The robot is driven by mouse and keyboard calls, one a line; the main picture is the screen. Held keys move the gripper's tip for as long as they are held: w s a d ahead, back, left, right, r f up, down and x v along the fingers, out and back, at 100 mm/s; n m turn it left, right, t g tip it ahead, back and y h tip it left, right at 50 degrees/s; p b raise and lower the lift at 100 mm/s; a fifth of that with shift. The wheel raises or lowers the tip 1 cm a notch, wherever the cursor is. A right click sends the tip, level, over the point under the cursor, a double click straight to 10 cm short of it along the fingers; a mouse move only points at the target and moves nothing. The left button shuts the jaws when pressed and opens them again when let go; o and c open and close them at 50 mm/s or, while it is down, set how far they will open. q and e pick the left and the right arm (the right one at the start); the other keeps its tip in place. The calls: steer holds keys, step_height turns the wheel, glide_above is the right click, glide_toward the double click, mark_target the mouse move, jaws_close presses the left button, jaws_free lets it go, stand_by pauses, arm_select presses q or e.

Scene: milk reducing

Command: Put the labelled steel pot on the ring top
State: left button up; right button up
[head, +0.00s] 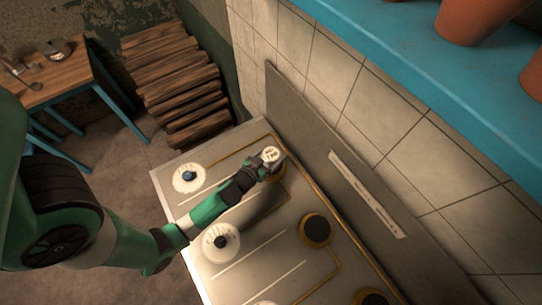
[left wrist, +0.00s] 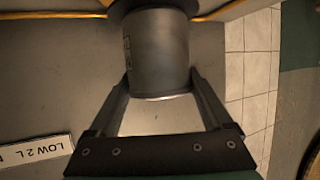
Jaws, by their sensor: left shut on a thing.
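The steel pot (left wrist: 160,50) is a grey cylinder with a small dark label on its side in the left wrist view. In the head view its pale, marked round end (head: 270,153) shows at the far end of the stove. My left gripper (head: 268,163) is shut on the pot, with a finger on each side of it in the left wrist view (left wrist: 165,92). A dark ring top (head: 278,173) lies at the pot, partly hidden by the gripper. I cannot tell whether the pot touches it. My right gripper is not in view.
The stove top (head: 180,160) has white dials (head: 220,241) and more dark ring tops (head: 315,230) nearer. A grey back panel (head: 310,130) and tiled wall stand close behind the pot. A blue shelf (head: 400,60) with clay pots hangs above.

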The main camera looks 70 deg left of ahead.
arm_select(q)
steer(key=shift+w+r, duration=0.1)
steer(key=o, duration=1.2)
steer(key=shift+f, duration=0.2)
steer(key=shift+o, duration=1)
steer(key=shift+r, duration=0.1)
steer(key=shift+d+r, duration=0.1)
steer(key=shift+r, duration=0.05)
steer(key=b+v, duration=0.1)
steer(key=v, duration=1.1)
